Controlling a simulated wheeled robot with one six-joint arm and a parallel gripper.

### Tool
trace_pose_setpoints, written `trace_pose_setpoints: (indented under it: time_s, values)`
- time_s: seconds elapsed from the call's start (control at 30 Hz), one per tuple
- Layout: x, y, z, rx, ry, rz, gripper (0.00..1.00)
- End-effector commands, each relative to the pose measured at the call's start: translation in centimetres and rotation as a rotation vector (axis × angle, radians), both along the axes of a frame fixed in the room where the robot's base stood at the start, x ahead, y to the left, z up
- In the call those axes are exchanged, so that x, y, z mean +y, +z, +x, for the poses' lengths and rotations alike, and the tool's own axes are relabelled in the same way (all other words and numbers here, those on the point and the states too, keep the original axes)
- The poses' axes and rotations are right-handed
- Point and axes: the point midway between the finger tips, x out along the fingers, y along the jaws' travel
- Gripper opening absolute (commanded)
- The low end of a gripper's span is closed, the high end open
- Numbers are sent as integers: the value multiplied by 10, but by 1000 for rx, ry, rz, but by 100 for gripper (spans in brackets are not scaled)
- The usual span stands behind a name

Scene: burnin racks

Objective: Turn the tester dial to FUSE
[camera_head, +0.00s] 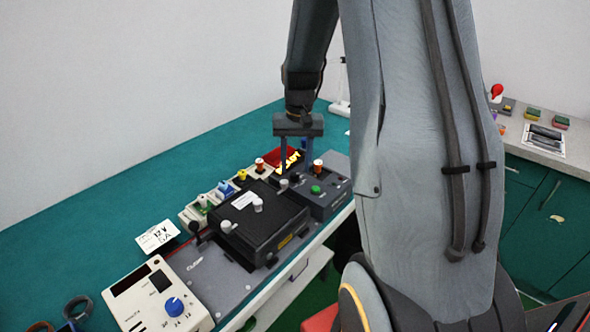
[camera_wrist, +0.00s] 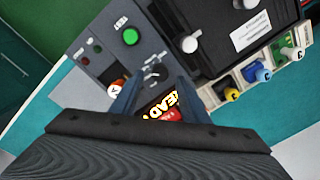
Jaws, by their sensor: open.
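A dark grey box (camera_head: 322,197), which looks like the tester, stands at the far end of the bench row; it also shows in the wrist view (camera_wrist: 97,62). It carries a green button (camera_wrist: 130,37) and a small grey dial (camera_wrist: 153,74). My gripper (camera_head: 297,171) points down over this box, jaws apart. In the wrist view its fingers (camera_wrist: 150,88) lie on both sides of the dial, with nothing clearly gripped. I cannot tell whether they touch it. The dial's labels, including FUSE, are too small to read.
A red display with yellow lettering (camera_wrist: 163,106) sits behind the fingers. A black box with pale knobs (camera_head: 262,220) and coloured connectors (camera_head: 224,188) stand close by. A cream unit with a blue knob (camera_head: 157,298) is nearer.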

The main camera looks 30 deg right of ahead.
Motion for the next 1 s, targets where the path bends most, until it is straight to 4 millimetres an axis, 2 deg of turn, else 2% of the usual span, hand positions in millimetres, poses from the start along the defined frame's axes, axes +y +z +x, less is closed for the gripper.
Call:
trace_pose_setpoints:
  time_s: [0.2, 0.4, 1.0]
  values:
    - [-2, 33, 1, -4, 0, -2, 41]
    - [-2, 51, -1, -2, 0, -1, 41]
    - [0, 55, -2, -3, 6, -1, 41]
